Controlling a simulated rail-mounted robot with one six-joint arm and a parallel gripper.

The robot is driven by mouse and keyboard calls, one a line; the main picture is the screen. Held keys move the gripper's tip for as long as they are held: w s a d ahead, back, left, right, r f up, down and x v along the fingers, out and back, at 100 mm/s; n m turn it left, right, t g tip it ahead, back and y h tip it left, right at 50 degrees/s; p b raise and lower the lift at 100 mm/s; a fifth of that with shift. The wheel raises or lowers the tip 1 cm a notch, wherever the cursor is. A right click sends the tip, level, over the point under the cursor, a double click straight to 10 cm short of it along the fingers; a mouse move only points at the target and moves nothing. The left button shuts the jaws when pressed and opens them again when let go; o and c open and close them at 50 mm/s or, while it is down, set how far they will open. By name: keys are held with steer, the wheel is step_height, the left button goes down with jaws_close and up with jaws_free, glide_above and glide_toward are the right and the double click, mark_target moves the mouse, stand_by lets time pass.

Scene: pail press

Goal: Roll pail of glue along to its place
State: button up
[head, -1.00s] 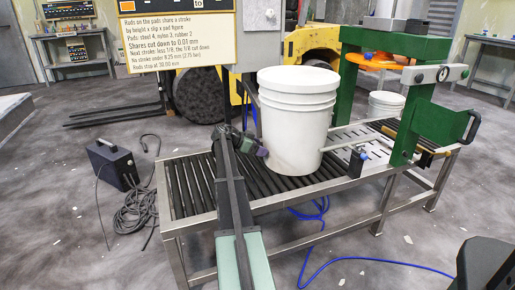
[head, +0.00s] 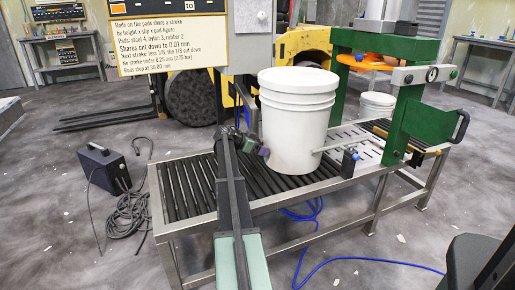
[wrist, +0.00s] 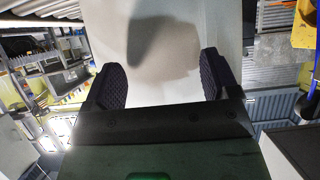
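The white lidded pail of glue (head: 296,125) stands upright on the black rollers of a roller table (head: 190,190). My gripper (head: 258,146) is at the pail's left side, low on its wall. In the wrist view, the two dark ridged fingers (wrist: 162,78) are spread apart with nothing clamped between them. The pail's pale wall (wrist: 160,30) fills the space ahead of them. I cannot tell for sure if the fingertips touch it. A green press (head: 403,110) stands over a slotted plate (head: 367,152) to the pail's right.
A stop with a blue knob (head: 352,160) sits on the near rail, right of the pail. A smaller white pail (head: 376,105) is behind the press post. A signboard (head: 168,42) hangs at the upper left. A black box (head: 103,168) with cables lies on the floor.

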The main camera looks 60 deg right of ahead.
steer(key=shift+s+d, duration=0.3)
steer(key=w+a+r+p, duration=0.3)
steer(key=a+r+p, duration=0.1)
steer(key=r+p, duration=0.1)
